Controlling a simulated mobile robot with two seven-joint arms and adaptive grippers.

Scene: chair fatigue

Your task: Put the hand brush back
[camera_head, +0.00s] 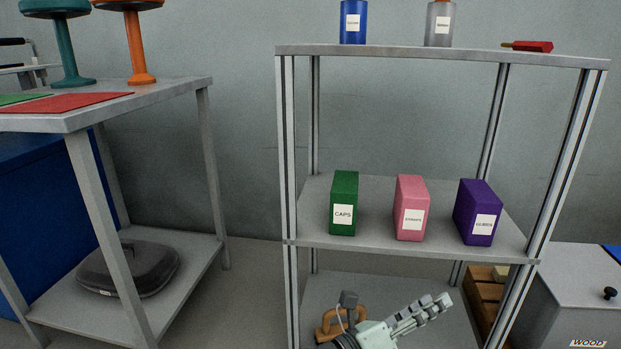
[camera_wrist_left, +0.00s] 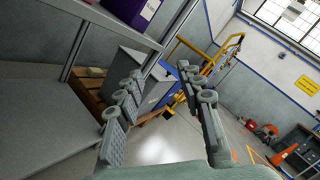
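A hand brush (camera_head: 533,46) with a red body and a short wooden handle lies on the top shelf of the grey rack (camera_head: 440,53), near its right end. My left gripper (camera_head: 425,312) is low in the head view, in front of the rack's bottom shelf, well below the brush. In the left wrist view its two fingers (camera_wrist_left: 163,82) stand apart with nothing between them, so it is open and empty. The brush does not show in the wrist view. My right gripper is not in view.
A blue container (camera_head: 353,24) and a grey one (camera_head: 439,26) stand on the top shelf. Green (camera_head: 344,204), pink (camera_head: 410,208) and purple (camera_head: 478,213) boxes stand on the middle shelf. A brown handle-shaped thing (camera_head: 327,326) is beside my left arm. A table (camera_head: 180,95) stands left.

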